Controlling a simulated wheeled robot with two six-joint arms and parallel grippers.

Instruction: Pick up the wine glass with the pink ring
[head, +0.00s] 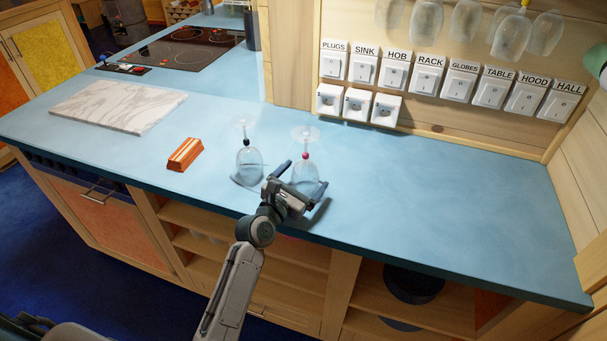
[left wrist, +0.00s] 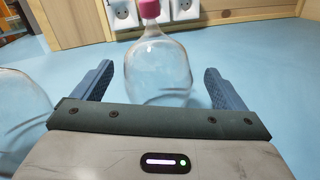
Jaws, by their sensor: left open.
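The wine glass with the pink ring (head: 305,172) stands upside down on the blue counter, its foot up and the pink ring on its stem. In the left wrist view its bowl (left wrist: 158,70) sits between the fingers, with the pink ring at the top edge. My left gripper (head: 303,179) is open, with one finger on each side of the bowl; clear gaps show beside the glass. A second upside-down glass with a dark ring (head: 249,163) stands just to the left; its bowl also shows at the left edge of the wrist view. My right gripper is not in view.
An orange-brown striped block (head: 185,154) and a marbled board (head: 125,106) lie to the left on the counter (head: 440,200). Labelled switches and sockets (head: 358,103) line the back wall, with glasses hanging above. The counter to the right is clear.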

